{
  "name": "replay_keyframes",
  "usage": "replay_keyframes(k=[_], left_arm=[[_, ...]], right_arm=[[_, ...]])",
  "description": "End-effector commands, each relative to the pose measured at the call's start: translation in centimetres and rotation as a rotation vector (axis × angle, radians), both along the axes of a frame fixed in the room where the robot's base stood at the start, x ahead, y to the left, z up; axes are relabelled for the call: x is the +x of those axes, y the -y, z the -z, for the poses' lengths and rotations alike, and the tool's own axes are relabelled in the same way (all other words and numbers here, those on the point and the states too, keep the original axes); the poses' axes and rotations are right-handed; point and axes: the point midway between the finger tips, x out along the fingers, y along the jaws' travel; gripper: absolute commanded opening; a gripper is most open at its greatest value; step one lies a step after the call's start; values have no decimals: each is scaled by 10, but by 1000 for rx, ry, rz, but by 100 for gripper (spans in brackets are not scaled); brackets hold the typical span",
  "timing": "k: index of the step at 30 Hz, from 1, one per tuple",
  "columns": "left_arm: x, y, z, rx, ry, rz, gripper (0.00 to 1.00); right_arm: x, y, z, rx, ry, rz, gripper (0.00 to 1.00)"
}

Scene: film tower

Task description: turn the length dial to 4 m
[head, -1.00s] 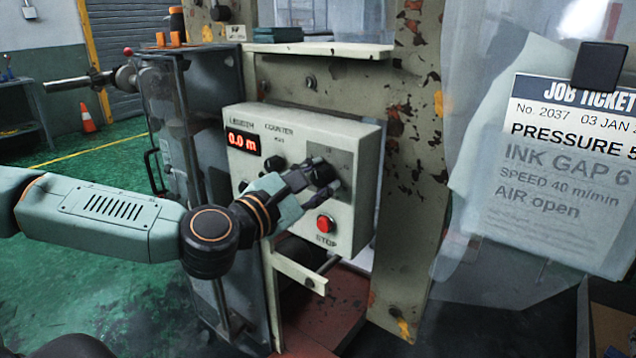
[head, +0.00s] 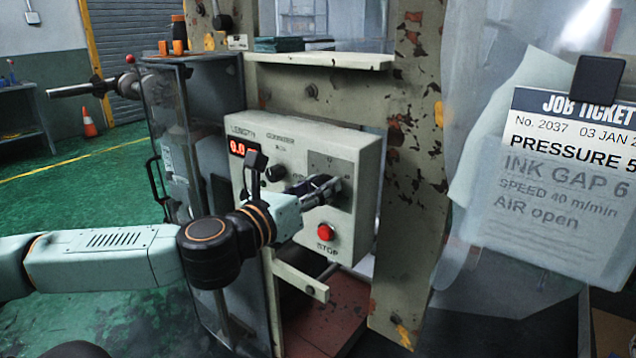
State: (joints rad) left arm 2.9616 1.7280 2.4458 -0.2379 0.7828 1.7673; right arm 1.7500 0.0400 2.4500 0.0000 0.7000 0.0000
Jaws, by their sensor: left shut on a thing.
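The length counter box (head: 352,228) is a cream panel in the middle of the head view. Its red display (head: 238,149) starts with 0.0, and my gripper partly covers the rest. The length dial sits on a dark square plate (head: 325,163) at the box's upper right. My left gripper (head: 328,187) is shut on the dial and its fingers hide most of it, so I cannot read its setting. My right gripper is not in view.
A red STOP button (head: 325,232) sits just below the gripper. A black knob (head: 276,173) is left of the dial. A job ticket (head: 565,185) hangs at the right. A rusty post (head: 408,190) stands right of the box.

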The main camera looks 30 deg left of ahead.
Motion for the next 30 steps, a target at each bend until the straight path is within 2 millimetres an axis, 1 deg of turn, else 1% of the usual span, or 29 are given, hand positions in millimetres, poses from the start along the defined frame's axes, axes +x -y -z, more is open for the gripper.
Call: replay_keyframes(k=[3,18,24,30], left_arm=[[-1,0,0,-122,-17,1,3],[-1,0,1,-578,-54,0,3],[-1,0,2,-714,-66,0,3],[-1,0,3,-805,-72,1,3]], right_arm=[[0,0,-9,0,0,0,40],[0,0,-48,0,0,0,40],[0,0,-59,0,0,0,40],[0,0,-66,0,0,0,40]])
